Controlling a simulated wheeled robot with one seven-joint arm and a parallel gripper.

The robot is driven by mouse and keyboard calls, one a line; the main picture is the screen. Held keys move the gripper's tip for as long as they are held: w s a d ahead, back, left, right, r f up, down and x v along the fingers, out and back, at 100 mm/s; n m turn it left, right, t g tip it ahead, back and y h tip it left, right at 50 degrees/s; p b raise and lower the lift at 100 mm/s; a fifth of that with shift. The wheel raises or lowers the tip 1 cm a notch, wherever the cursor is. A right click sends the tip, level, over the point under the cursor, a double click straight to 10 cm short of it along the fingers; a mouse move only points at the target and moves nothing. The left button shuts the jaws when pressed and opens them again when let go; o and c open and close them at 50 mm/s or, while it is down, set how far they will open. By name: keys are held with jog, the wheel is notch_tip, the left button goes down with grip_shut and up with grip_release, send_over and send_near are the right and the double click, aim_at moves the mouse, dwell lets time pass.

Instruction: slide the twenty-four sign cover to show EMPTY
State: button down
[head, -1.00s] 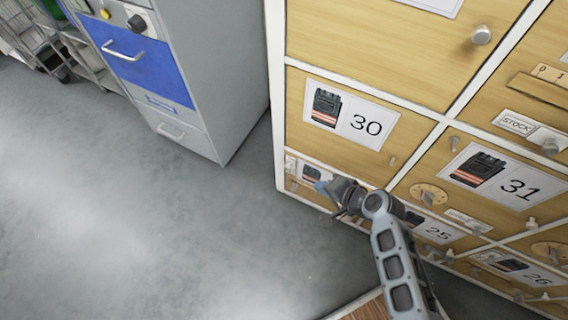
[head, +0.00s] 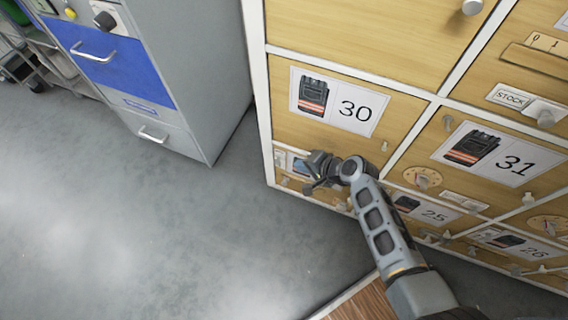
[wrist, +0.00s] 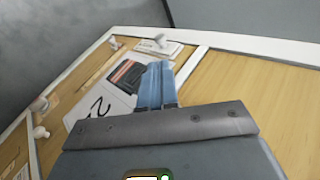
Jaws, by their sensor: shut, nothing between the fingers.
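The drawer front below number 30 carries a white label with a glove picture; in the wrist view this label (wrist: 108,90) shows only a "2" of its number. Beside the label is a small white sign with a knob-like slide cover (wrist: 158,46), partly behind my fingertips. I cannot read its word. In the head view the sign (head: 281,158) is a small pale plate at the drawer's left edge. My gripper (wrist: 157,82) is shut and empty, its blue fingertips over the label, near the sign. In the head view my gripper (head: 298,166) hides much of this drawer front.
Drawer 30 (head: 400,105) is above, drawers 25 and 31 (head: 505,160) to the right, with pegs, dials and knobs sticking out. A grey cabinet with a blue drawer (head: 125,65) stands left. The grey floor (head: 130,240) between is clear.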

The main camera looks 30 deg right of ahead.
aim_at(279, 162)
jog(key=b+x, duration=0.3)
jog(key=x, duration=0.6)
jog(key=shift+w+f+b, duration=0.2)
jog(key=shift+f+b, duration=0.05)
jog(key=shift+b, duration=0.05)
